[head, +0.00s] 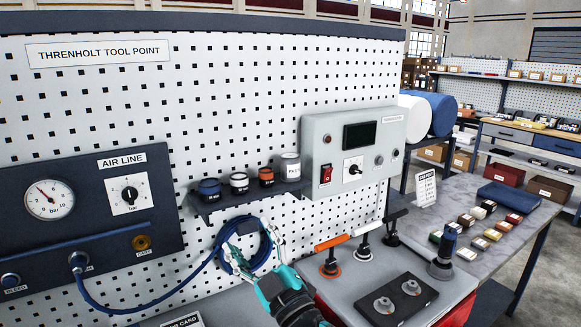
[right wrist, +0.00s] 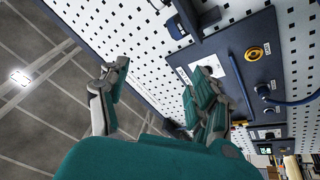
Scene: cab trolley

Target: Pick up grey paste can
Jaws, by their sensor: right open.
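The grey paste can (head: 291,167) is pale grey with a label and stands upright at the right end of a small dark shelf (head: 246,194) on the pegboard. My right gripper (head: 249,240) is open and empty, below the shelf and lower left of the can, in front of the coiled blue hose. In the right wrist view its two teal-and-grey fingers (right wrist: 160,88) are spread apart with nothing between them. The paste can cannot be made out in that view. My left gripper is not in view.
Blue (head: 209,189), white (head: 239,183) and orange (head: 266,177) banded cans stand left of the paste can. A grey control box (head: 350,150) sits close on its right. The blue hose (head: 190,290) hangs below. A trolley top with tools (head: 350,275) is at lower right.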

